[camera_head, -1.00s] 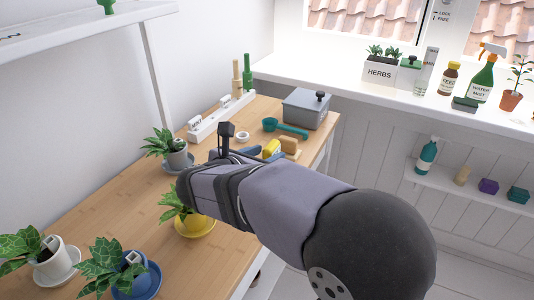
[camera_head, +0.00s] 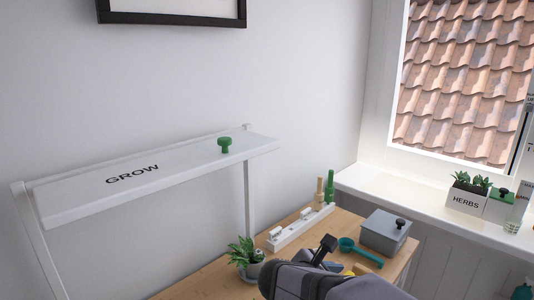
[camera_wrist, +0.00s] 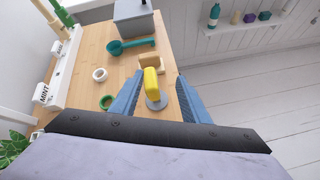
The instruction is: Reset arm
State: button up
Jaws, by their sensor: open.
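My gripper (camera_wrist: 160,88) is open in the wrist view, with its two blue fingers spread apart above the wooden desk. A yellow-topped object (camera_wrist: 151,84) on a grey round base shows between the fingers, below them. Nothing is held between the fingers. In the head view, my arm shows at the bottom edge, and its fingers are hidden.
The desk (camera_head: 212,278) bears a potted plant (camera_head: 243,254), a white label rack (camera_head: 300,228), a teal scoop (camera_head: 360,250) and a grey lidded box (camera_head: 385,232). The GROW shelf (camera_head: 150,178) overhangs the left.

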jog(key=s+a+m+g+y+p, duration=0.1)
jog(key=s+m+g+y+p, duration=0.2)
jog(key=s+m+p, duration=0.4)
jog(key=s+a+r+m+g+y+p, duration=0.1)
jog(key=s+m+g+y+p, duration=0.3)
jog(key=s+m+p, duration=0.4)
jog(key=s+a+m+y, duration=0.1)
jog(key=s+m, duration=0.5)
jog(key=m, duration=0.1)
jog(key=shift+s+m+y+p, duration=0.3)
jog(key=shift+m, duration=0.1)
